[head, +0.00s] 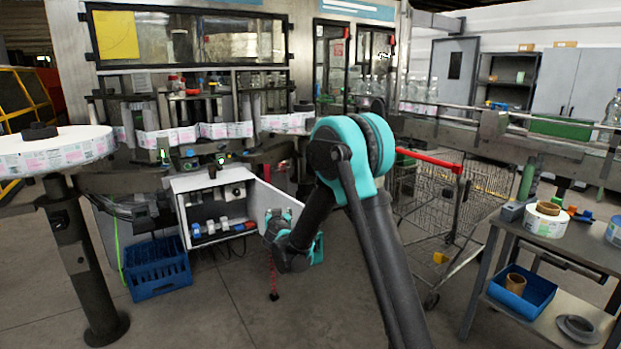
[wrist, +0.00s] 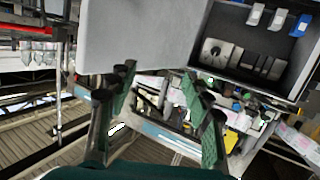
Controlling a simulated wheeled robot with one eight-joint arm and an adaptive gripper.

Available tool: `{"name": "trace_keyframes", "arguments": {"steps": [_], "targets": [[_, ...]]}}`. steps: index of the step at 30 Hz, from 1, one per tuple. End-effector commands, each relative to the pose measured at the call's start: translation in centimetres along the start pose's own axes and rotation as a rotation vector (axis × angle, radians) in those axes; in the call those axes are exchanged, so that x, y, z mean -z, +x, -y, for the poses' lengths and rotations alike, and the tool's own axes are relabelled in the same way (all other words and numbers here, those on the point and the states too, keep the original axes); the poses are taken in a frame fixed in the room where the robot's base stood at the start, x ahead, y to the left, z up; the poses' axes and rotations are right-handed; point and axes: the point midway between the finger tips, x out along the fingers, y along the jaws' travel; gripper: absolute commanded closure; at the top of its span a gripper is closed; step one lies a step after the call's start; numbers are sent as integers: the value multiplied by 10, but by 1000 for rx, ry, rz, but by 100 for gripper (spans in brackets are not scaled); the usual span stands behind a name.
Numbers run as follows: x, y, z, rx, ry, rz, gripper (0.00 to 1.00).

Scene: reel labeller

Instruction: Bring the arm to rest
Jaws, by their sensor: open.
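My arm (head: 350,155) reaches forward from the lower right and bends down at its teal joint. Its wrist end (head: 290,245) is in front of the open door of a white control cabinet. My gripper (wrist: 160,82) is open in the wrist view, with nothing between its two dark green fingers. The grey cabinet door (wrist: 140,40) lies beyond the fingertips, and I cannot tell the gap. In the head view the fingers are hard to make out.
The open white cabinet (head: 185,187) holds blue and grey switches. A blue crate (head: 157,283) stands on the floor below left. A label reel (head: 55,150) is at left. A shopping cart (head: 410,195) and a workbench (head: 572,250) stand right. Some floor between is clear.

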Motion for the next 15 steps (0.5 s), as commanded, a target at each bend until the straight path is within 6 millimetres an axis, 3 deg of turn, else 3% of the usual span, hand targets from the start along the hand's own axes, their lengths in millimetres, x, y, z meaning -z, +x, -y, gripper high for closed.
{"name": "trace_keyframes", "arguments": {"steps": [1,6,12,15], "targets": [[2,-12,-33,-44,3,37,50],[-10,-57,-122,-160,1,182,50],[-40,-130,-205,-245,8,376,50],[-60,-171,-235,-264,15,477,50]]}}
